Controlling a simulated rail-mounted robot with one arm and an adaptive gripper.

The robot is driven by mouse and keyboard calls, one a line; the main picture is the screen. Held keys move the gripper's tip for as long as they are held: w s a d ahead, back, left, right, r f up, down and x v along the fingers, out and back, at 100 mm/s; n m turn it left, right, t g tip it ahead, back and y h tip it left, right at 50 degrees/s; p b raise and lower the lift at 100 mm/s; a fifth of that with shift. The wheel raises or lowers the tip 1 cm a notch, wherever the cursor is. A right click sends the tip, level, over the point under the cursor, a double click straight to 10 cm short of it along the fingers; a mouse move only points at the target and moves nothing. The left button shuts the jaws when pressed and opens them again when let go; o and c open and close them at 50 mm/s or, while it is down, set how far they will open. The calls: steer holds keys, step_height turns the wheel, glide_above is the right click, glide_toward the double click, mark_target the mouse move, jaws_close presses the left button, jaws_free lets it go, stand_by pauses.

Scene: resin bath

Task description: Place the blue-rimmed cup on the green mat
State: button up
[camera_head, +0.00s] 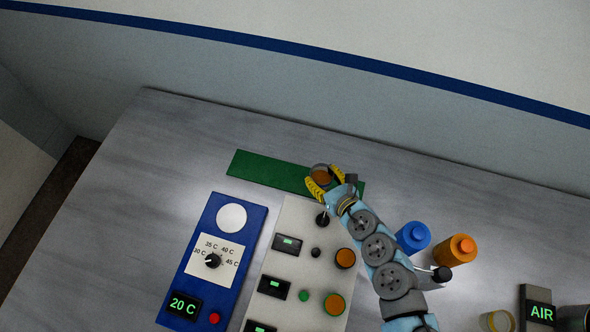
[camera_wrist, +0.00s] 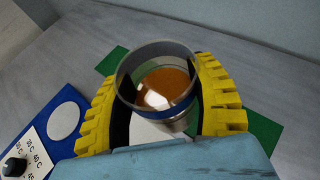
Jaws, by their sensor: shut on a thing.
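My gripper (camera_head: 321,176) has its yellow fingers shut on a round cup (camera_wrist: 157,62). The cup is upright, with a grey see-through wall, amber liquid inside and a blue band showing on its side in the wrist view. In the head view the held cup (camera_head: 320,168) overlaps the green mat (camera_head: 262,169), right of the mat's middle. The mat lies flat at the back of the bench, and part of it is hidden by the cup and gripper. In the wrist view the mat (camera_wrist: 262,140) shows on both sides of the fingers. I cannot tell whether the cup touches it.
A pale panel (camera_head: 290,215) in front of the mat carries displays, knobs and two amber-filled cups (camera_head: 345,258) (camera_head: 335,303). A blue control box (camera_head: 205,293) with a white disc stands left. Blue (camera_head: 413,236) and orange (camera_head: 455,250) bottles stand right. The left bench is clear.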

mark_target(314, 173)
steer(key=x, duration=0.3)
steer(key=shift+a+f, duration=0.2)
steer(key=shift+a, duration=0.25)
steer(key=w+a+f+b, duration=0.1)
steer(key=w+f, duration=0.1)
steer(key=w+a+f+b, duration=0.1)
steer(key=a+f+b, duration=0.1)
steer(key=w+a+f+b, duration=0.1)
steer(key=w+a+f, duration=0.1)
steer(key=f, duration=0.1)
steer(key=shift+w+a, duration=0.2)
steer(key=shift+w, duration=0.1)
steer(key=shift+f+b, duration=0.45)
steer(key=shift+f, duration=1.15)
steer(key=shift+f+b, duration=0.25)
steer(key=shift+b, duration=0.05)
steer(key=o, duration=1)
steer(key=shift+r, duration=0.1)
